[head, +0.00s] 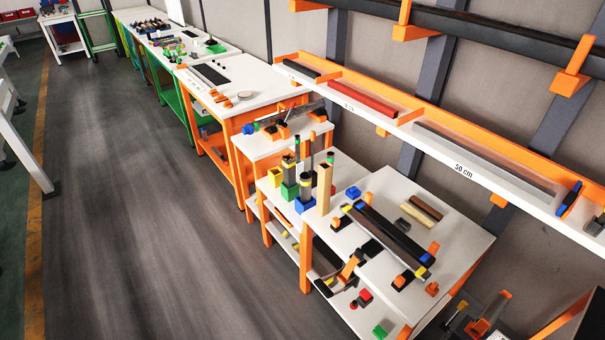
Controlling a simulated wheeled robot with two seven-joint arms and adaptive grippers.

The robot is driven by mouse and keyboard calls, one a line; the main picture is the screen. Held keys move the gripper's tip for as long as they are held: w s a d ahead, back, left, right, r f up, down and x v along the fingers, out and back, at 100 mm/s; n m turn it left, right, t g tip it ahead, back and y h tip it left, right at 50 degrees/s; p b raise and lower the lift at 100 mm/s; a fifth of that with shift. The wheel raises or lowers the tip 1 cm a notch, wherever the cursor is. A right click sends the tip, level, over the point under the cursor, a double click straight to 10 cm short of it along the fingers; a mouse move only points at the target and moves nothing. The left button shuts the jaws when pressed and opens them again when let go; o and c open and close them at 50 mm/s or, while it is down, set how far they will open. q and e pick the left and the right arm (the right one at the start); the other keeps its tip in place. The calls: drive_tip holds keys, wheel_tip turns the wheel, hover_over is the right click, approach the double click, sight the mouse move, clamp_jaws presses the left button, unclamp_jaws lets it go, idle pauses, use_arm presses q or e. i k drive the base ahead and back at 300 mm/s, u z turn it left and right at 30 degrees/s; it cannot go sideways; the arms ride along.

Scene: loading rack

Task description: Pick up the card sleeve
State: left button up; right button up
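Nothing in the head view can be named for certain as the card sleeve. A tan upright piece (325,188) stands on the white table among dark posts in coloured blocks, and it could be the sleeve. A flat tan bar (413,217) lies on the nearest table beside a brown bar (426,207). Neither of my grippers shows in this view.
The nearest white table (465,235) also carries a long dark bar (388,230) between orange and blue blocks. A long orange-edged shelf (440,160) runs along the wall above. More tables recede at upper left. The grey floor (150,200) on the left is clear.

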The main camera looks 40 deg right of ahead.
sight(325, 168)
drive_tip(key=i, duration=2.05)
drive_tip(key=z, duration=3.05)
